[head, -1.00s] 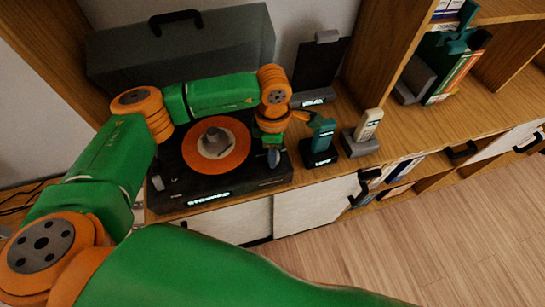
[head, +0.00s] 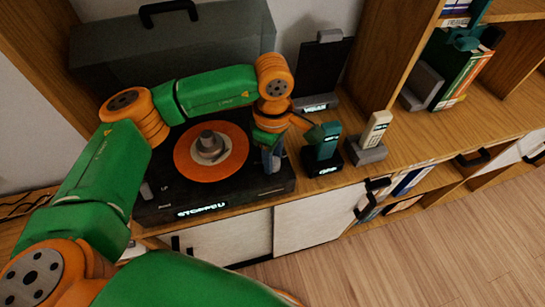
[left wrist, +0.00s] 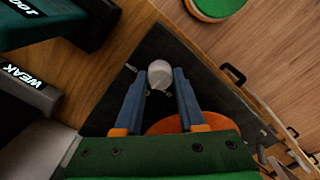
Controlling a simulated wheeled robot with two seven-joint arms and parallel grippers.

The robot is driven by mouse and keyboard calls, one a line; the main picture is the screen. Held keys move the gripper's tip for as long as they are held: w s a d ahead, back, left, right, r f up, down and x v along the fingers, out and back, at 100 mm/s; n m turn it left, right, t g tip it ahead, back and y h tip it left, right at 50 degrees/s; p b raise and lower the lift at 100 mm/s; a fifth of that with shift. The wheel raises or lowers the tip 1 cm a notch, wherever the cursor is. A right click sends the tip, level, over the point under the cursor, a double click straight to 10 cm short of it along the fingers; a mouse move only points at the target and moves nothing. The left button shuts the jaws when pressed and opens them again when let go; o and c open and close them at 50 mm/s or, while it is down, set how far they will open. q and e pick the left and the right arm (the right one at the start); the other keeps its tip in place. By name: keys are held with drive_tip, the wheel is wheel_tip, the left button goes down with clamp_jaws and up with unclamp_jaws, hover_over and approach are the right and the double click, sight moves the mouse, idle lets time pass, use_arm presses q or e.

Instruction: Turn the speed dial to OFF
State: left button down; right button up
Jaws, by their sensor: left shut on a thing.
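The dark turntable (head: 230,203) stands on the wooden cabinet with an orange record (head: 185,157) around a grey centre hub. Its lit front display (head: 201,210) seems to read "STOPPED". My left gripper (head: 272,168) points down over the turntable's right end, beside the record. In the left wrist view, a round pale grey knob, seemingly the speed dial (left wrist: 160,73), sits between the blue fingertips of my left gripper (left wrist: 161,82), which is shut on it. The fingers hide the dial in the head view, and its marks cannot be read. My right gripper is out of view.

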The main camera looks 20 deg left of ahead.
sight(274, 161)
use_arm(q)
drive_tip(key=c, duration=0.5)
unclamp_jaws()
drive_tip(key=shift+d, duration=0.1)
wheel_tip(274, 161, up, 7)
drive_tip(key=shift+r+b, duration=0.1)
drive_tip(key=shift+b, duration=0.55)
